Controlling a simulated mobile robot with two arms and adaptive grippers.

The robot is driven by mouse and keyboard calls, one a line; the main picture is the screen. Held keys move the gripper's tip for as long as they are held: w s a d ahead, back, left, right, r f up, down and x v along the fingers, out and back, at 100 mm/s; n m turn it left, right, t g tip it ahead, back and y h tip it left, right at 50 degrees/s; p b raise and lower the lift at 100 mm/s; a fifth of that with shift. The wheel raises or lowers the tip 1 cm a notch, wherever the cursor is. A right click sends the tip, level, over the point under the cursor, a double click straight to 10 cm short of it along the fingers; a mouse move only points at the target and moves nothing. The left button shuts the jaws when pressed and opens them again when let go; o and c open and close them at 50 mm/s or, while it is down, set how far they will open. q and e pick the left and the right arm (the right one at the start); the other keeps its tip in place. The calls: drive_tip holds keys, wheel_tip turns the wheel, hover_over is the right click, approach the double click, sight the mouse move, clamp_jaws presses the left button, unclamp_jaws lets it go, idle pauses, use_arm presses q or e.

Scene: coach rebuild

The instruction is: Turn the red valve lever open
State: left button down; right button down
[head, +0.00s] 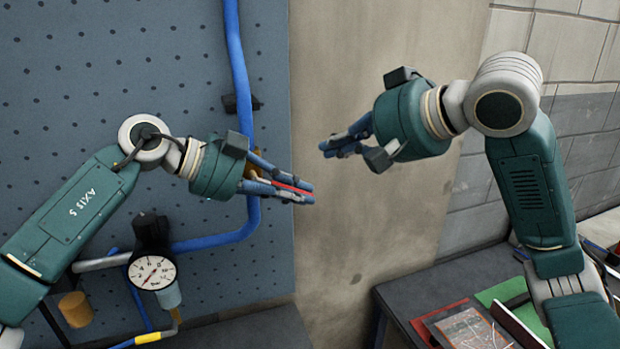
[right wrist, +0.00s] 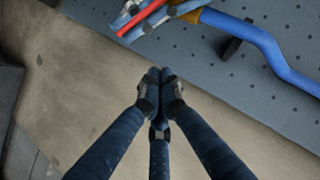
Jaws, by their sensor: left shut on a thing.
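The red valve lever (head: 290,186) shows as a thin red strip between the fingers of my left gripper (head: 306,192), which is shut on it. The lever points right, slightly downward. It also shows in the right wrist view (right wrist: 138,19), at the top, between the left fingers. A brass part, likely the valve body (right wrist: 190,12), sits beside it on the blue pipe (right wrist: 265,48); the left gripper hides most of it in the head view. My right gripper (head: 326,149) is shut and empty, apart from the lever, its fingertips together in the right wrist view (right wrist: 160,76).
The blue pipe (head: 238,60) runs down the pegboard (head: 90,60) and bends left behind my left arm. A pressure gauge (head: 152,272) hangs below that arm. A dark bench (head: 400,297) with a green sheet and a tablet-like item stands lower right. Bare wall (head: 385,215) lies between.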

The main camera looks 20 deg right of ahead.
use_arm(q)
drive_tip(key=shift+s, duration=0.1)
use_arm(e)
drive_tip(key=s+r+h, duration=0.1)
drive_tip(key=s+r, duration=0.2)
drive_tip(key=s, duration=0.5)
drive_tip(key=s+a+f+x, duration=0.1)
drive_tip(key=f+x, duration=0.1)
drive_tip(key=x, duration=1)
drive_tip(key=shift+f+n, duration=0.3)
drive_tip(key=shift+s, duration=0.15)
use_arm(q)
drive_tip(key=shift+s+d, duration=0.1)
use_arm(e)
drive_tip(key=shift+a+f, duration=0.2)
drive_tip(key=shift+f, duration=0.45)
